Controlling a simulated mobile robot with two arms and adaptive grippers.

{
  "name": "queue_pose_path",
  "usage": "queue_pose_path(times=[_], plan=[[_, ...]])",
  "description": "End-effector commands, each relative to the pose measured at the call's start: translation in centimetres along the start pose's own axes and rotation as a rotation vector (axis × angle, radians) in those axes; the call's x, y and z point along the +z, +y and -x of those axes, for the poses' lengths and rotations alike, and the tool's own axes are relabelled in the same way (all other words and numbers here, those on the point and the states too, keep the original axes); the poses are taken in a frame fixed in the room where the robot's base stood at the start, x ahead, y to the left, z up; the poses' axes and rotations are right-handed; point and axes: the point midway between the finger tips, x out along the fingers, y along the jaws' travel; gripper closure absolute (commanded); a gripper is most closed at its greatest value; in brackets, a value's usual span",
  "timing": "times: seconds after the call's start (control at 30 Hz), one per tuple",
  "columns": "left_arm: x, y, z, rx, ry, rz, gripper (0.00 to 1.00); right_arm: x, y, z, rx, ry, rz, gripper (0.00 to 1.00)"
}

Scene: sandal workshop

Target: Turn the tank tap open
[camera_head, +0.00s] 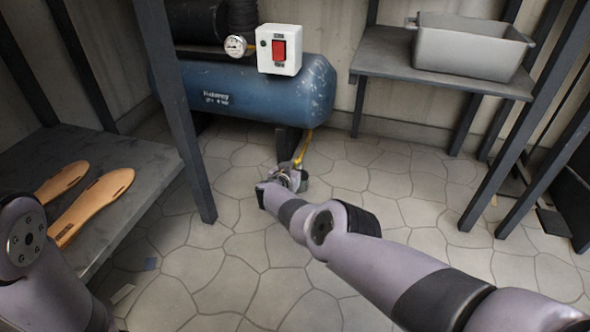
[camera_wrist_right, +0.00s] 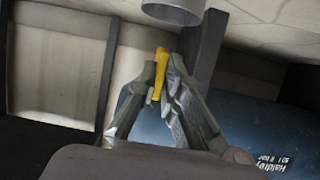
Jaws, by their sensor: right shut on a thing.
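The blue tank (camera_head: 250,90) of the compressor lies on its side against the back wall. A yellow tap lever (camera_head: 303,146) shows below the tank's right end, just beyond my right gripper (camera_head: 291,176). In the right wrist view, the yellow lever (camera_wrist_right: 161,66) stands between the two fingertips of my right gripper (camera_wrist_right: 160,82), which is shut on it. The tank's blue side (camera_wrist_right: 240,120) is behind the fingers. The tap's body is not clear in either view. My left arm shows at the lower left, but its gripper is out of view.
A white box with a red switch (camera_head: 292,62) and a gauge (camera_head: 235,46) sit on the tank. A grey bin (camera_head: 470,52) stands on the right shelf. Wooden soles (camera_head: 95,205) lie on the left shelf. A metal cylinder (camera_wrist_right: 172,12) shows near the fingers.

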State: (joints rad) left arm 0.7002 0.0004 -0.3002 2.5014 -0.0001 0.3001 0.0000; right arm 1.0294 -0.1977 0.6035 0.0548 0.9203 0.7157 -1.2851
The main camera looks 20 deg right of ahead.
Motion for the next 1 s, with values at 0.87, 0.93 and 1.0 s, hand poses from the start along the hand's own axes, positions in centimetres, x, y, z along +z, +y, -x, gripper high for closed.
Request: queue_pose_path(times=[0.87,0.93,1.0], plan=[[0.12,-0.03,0.03,-0.001,-0.003,0.000,0.60,-0.07,0.01,-0.02,0.000,0.001,0.001,0.72],[0.31,-0.11,0.00,-0.004,-0.007,0.000,0.60,-0.09,0.02,0.00,-0.001,0.001,-0.003,0.72],[0.36,-0.15,-0.27,-0.003,-0.006,0.000,0.60,-0.18,0.07,0.03,-0.006,0.001,-0.015,0.72]])
